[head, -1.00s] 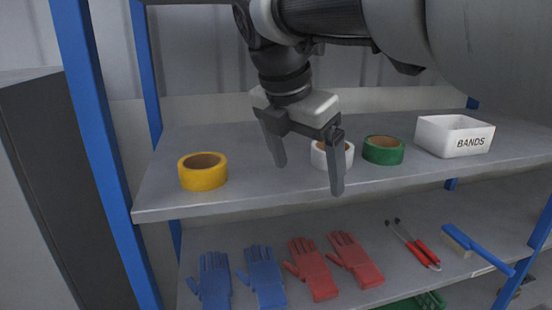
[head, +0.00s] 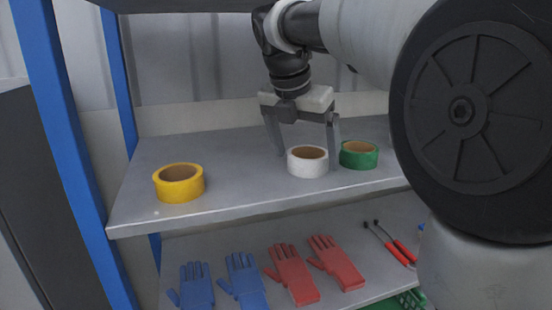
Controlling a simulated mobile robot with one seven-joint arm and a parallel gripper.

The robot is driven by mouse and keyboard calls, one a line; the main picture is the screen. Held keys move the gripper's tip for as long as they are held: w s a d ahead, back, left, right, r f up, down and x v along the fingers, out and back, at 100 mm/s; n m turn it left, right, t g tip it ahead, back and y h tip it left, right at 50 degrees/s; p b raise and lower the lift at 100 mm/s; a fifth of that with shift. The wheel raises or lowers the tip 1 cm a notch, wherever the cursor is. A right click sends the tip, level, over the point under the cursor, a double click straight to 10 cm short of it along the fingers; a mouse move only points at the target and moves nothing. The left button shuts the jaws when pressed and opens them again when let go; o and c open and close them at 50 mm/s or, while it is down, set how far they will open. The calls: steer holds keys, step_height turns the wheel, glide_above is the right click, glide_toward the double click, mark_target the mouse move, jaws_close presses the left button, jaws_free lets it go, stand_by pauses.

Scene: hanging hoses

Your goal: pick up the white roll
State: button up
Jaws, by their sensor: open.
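The white roll (head: 308,163) lies flat on the upper grey shelf, with its brown core facing up. My gripper (head: 306,152) is open and points down at the roll. Its left finger is just left of and behind the roll, and its right finger is at the roll's right side, between it and the green roll. The front of the white roll is in plain view, in front of the fingers. I cannot tell whether either finger touches it.
A green roll (head: 359,155) stands close to the right of the white one. A yellow roll (head: 179,183) is at the left of the shelf (head: 240,165). Blue gloves (head: 243,280) and red gloves (head: 292,273) lie on the lower shelf. A blue post (head: 62,130) stands at left.

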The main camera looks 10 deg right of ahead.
steer(key=shift+w+d+f, duration=0.25)
steer(key=shift+w+d, duration=0.2)
steer(key=shift+w, duration=0.05)
steer(key=shift+f, duration=0.35)
steer(key=c, duration=1.2)
steer(key=shift+r, duration=0.2)
